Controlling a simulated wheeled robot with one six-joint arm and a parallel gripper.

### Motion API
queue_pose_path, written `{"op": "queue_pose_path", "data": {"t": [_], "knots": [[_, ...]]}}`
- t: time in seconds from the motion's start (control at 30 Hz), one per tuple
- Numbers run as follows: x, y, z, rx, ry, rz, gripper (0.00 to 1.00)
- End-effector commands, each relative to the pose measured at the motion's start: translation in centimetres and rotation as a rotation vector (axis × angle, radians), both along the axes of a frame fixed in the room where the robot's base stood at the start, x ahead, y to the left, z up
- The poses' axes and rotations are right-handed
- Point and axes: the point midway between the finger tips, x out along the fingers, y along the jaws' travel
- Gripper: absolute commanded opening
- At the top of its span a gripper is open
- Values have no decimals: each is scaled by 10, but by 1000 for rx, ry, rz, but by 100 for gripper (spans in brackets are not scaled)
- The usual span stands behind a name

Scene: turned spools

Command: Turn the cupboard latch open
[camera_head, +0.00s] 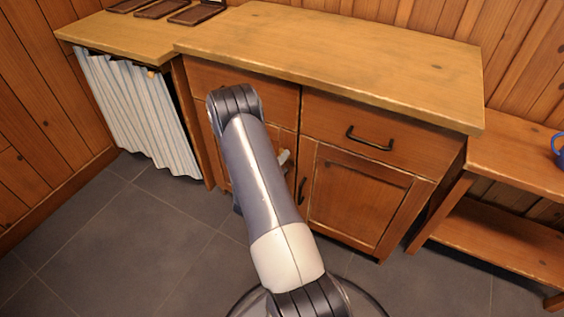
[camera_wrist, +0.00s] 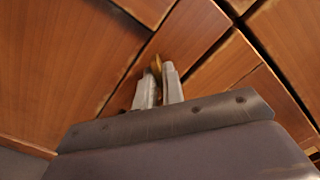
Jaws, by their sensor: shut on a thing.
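The cupboard (camera_head: 350,205) is a wooden cabinet with two drawers above and doors below. In the wrist view, my gripper (camera_wrist: 159,76) has its two pale fingers close together on a small brass-coloured latch (camera_wrist: 156,64), on the wooden frame of the cupboard front. Only the end of the latch shows between the fingertips; how far it is turned cannot be told. In the head view, my arm covers the left door and the latch, and only a pale bit of my gripper (camera_head: 284,157) shows beside it.
A black handle (camera_head: 370,139) is on the right drawer and another handle (camera_head: 301,191) on the right door. A striped curtain (camera_head: 138,112) hangs at the left. A low shelf bench (camera_head: 520,160) with a blue mug (camera_head: 559,149) stands at the right. The grey floor in front is clear.

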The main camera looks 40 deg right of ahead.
Motion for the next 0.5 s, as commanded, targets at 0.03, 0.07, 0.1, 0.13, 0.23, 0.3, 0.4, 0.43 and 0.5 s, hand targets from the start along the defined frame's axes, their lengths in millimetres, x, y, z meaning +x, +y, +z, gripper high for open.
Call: {"op": "queue_pose_path", "data": {"t": [0.03,0.07,0.1,0.13,0.23,0.3,0.4,0.43,0.5], "knots": [[0,0,-4,18,-40,0,0],[0,0,-4,29,-67,0,0],[0,0,-4,44,-102,0,0],[0,0,-4,55,-129,0,0],[0,0,-4,90,-217,-1,0],[0,0,-4,116,-278,-1,0],[0,0,-4,152,-366,0,0],[0,0,-4,163,-392,0,0],[0,0,-4,188,-453,0,0]]}}
